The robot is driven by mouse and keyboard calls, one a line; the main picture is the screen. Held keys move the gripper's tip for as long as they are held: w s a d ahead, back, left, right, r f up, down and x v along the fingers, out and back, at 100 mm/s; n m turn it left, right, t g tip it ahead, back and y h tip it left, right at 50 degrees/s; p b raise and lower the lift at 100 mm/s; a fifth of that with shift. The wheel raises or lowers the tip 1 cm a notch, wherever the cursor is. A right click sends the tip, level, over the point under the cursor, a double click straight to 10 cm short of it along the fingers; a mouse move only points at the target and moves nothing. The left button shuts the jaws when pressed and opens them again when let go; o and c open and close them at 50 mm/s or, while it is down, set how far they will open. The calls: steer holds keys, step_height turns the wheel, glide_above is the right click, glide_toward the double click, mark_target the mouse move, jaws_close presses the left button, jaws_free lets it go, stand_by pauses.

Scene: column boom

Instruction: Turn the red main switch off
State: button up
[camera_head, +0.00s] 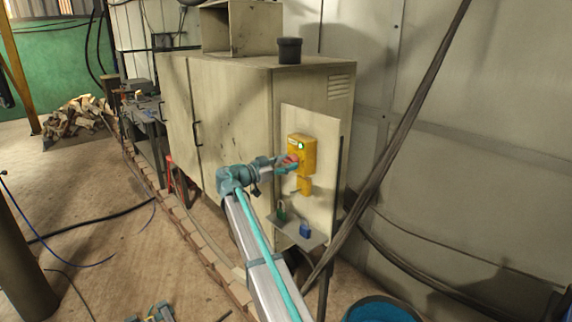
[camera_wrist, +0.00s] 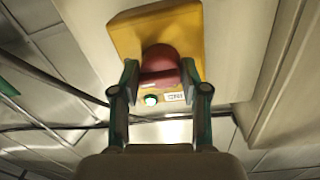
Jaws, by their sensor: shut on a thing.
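The red main switch (camera_head: 293,157) is on the front of a yellow box (camera_head: 306,143) fixed to a pale panel on the cabinet side. In the wrist view the red switch (camera_wrist: 160,59) sits between the two fingertips of my gripper (camera_wrist: 160,74), with the yellow box (camera_wrist: 124,36) behind it. My gripper (camera_head: 289,163) is shut on the switch's grip. A green lamp (camera_wrist: 151,100) on the box is lit, beside a small white label. The lamp also shows lit in the head view (camera_head: 300,146). The fingers partly hide the switch in the head view.
Below the box hangs a smaller yellow part (camera_head: 304,186). A small shelf (camera_head: 290,232) under it holds a green padlock (camera_head: 282,214) and a blue padlock (camera_head: 305,230). A dark diagonal beam (camera_head: 406,120) stands right of the panel. A blue tub (camera_head: 382,309) is at the bottom.

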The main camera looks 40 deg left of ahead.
steer(key=shift+f+n+b, duration=0.1)
steer(key=shift+n+b, duration=0.2)
steer(key=shift+b, duration=0.05)
steer(key=n+b, duration=0.7)
steer(key=n, duration=0.1)
steer(key=shift+t, duration=0.3)
steer(key=n, duration=0.4)
steer(key=shift+n+y+b, duration=0.3)
steer(key=shift+b, duration=0.1)
steer(key=shift+n+y, duration=0.3)
steer(key=shift+n, duration=2.4)
